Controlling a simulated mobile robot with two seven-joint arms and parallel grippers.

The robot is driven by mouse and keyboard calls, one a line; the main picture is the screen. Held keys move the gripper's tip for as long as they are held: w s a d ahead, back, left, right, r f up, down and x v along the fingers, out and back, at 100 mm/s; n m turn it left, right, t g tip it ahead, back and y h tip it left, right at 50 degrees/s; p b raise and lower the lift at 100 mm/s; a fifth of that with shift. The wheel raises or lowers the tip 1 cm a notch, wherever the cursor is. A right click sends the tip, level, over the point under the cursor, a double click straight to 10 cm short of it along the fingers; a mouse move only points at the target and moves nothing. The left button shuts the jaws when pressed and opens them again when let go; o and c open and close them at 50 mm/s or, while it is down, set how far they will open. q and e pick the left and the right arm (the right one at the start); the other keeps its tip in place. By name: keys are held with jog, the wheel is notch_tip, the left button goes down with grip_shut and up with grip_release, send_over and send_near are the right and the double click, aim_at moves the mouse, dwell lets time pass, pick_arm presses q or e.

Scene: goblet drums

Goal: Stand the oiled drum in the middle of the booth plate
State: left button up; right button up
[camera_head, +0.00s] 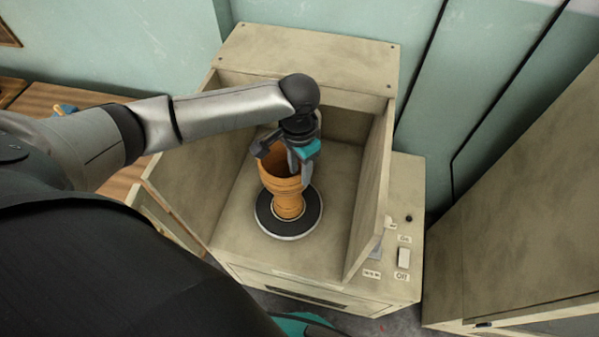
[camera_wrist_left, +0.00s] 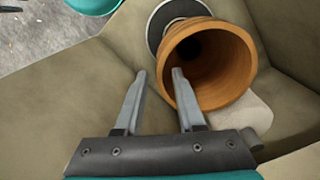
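The orange-brown goblet drum (camera_head: 287,186) stands upright, mouth up, inside the booth (camera_head: 236,226). Its foot rests on the round dark booth plate (camera_head: 267,222) with a pale rim, and looks about centred there. My left gripper (camera_head: 297,168) reaches down at the drum's mouth. In the left wrist view its two fingers (camera_wrist_left: 159,73) are spread apart, with the near edge of the drum's rim (camera_wrist_left: 236,92) between or just beyond their tips; I cannot tell whether they touch it. The plate (camera_wrist_left: 158,20) shows partly behind the drum. My right gripper is not in view.
The booth has side walls and a back ledge (camera_head: 310,45) close around my left arm. A side panel with a white switch (camera_head: 403,257) and On/Off labels is at the right. A wooden surface (camera_head: 50,97) lies at the left. A pale block (camera_wrist_left: 243,113) shows beside the drum.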

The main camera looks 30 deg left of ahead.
pick_arm(q)
notch_tip(320, 180, up, 10)
jog(key=p, duration=0.1)
jog(key=shift+p, duration=0.3)
jog(key=shift+a+f, duration=0.1)
